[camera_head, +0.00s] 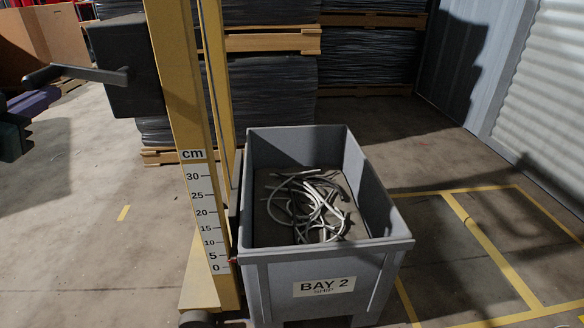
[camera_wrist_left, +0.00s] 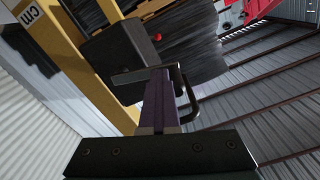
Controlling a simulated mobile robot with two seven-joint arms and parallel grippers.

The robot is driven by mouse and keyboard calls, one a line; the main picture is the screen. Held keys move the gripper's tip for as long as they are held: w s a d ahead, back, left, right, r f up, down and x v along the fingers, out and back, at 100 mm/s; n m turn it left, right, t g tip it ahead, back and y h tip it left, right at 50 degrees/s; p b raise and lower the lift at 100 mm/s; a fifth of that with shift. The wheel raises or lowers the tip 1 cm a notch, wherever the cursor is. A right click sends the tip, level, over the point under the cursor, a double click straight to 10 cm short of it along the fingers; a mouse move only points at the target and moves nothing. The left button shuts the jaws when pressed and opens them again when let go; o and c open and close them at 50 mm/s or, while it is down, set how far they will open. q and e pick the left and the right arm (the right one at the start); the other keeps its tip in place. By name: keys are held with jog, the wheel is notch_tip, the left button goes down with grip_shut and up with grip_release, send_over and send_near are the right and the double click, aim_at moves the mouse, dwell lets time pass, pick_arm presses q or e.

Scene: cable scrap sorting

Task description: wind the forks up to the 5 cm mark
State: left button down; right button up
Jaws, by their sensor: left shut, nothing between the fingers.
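A yellow lift mast (camera_head: 180,90) carries a cm scale (camera_head: 205,215) running from 0 to 30. A small red pointer (camera_head: 233,261) shows beside the scale, between 0 and 5. The forks are hidden behind and under the grey bin. A black winch box (camera_head: 125,70) on the mast has a crank with a handle (camera_head: 48,74) reaching left; the handle also shows in the left wrist view (camera_wrist_left: 186,95). My left gripper (camera_head: 50,93), with purple fingers, is shut and empty just below the handle. I cannot tell whether it touches it. My right gripper is not in view.
The grey bin (camera_head: 300,262) labelled BAY 2 holds cable scraps (camera_head: 308,205) and stands right of the mast. Wrapped pallet stacks (camera_head: 275,95) stand behind. A cardboard box (camera_head: 45,40) is at the back left. Floor at left and right is clear, with yellow lines.

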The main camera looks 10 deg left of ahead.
pick_arm(q)
jog(key=w+d+r+p, duration=0.2)
jog(key=d+r+p, duration=0.55)
jog(key=r, duration=0.25)
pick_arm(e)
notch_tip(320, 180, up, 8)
pick_arm(q)
jog(key=w+d+f+b, duration=0.2)
jog(key=d+f+b, duration=0.2)
jog(key=d, duration=0.5)
jog(key=b, duration=0.2)
jog(key=shift+d+f+b, duration=0.2)
jog(key=shift+f+b, duration=0.15)
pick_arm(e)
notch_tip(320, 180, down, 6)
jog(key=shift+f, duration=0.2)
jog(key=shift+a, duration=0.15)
pick_arm(q)
jog(key=shift+a, duration=0.1)
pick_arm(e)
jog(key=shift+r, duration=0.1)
